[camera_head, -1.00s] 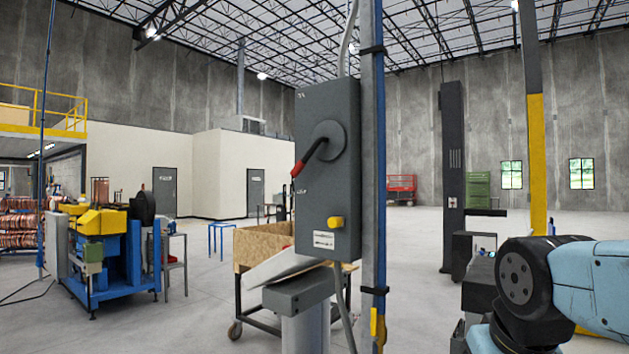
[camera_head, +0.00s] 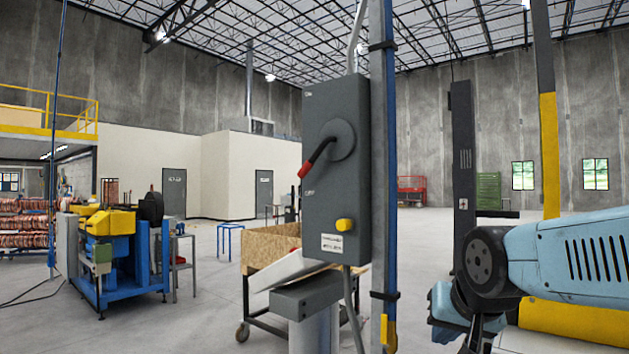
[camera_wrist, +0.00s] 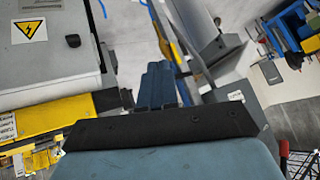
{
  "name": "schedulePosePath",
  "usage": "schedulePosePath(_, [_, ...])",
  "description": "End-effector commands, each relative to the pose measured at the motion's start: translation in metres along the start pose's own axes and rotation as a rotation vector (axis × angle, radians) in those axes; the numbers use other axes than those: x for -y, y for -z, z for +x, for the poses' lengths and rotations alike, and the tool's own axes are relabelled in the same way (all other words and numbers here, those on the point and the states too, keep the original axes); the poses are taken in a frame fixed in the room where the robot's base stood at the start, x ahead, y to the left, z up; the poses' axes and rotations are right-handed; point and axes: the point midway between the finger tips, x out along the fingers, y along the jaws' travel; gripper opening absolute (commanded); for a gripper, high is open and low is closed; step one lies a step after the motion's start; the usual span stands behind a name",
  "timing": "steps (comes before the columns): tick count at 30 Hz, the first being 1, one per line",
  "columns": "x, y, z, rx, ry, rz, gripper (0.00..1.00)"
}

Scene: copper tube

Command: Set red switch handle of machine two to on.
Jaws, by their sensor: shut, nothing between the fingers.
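The grey switch box (camera_head: 335,165) hangs on a post in the middle of the head view. Its black handle with a red grip (camera_head: 311,163) slants down and left from a round hub (camera_head: 340,140). The red tip is just above a small marking that looks like OFF; another small marking is at the box's top left. My gripper (camera_wrist: 159,72) shows in the wrist view as dark blue fingers together beyond a black bar, empty. It is not seen touching the handle.
A blue and yellow machine (camera_head: 112,245) stands at the left. A wooden crate on a cart (camera_head: 262,246) is behind the switch box. A blue and grey post (camera_head: 383,170) rises right beside the box. In the wrist view, a cabinet with a yellow warning sign (camera_wrist: 30,30) is at the upper left.

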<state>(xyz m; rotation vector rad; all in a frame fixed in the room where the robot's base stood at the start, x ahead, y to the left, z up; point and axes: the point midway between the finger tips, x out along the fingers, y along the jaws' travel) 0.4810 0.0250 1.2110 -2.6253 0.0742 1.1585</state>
Motion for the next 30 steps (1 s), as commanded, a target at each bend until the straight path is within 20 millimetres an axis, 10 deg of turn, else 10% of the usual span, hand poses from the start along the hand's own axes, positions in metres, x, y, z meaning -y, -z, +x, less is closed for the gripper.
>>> schedulePosePath(15, [0.132,0.187,0.065,-0.465,0.557,0.765,0.0])
schedulePosePath(30, [0.236,0.259,0.077,-0.539,1.35,1.318,0.0])
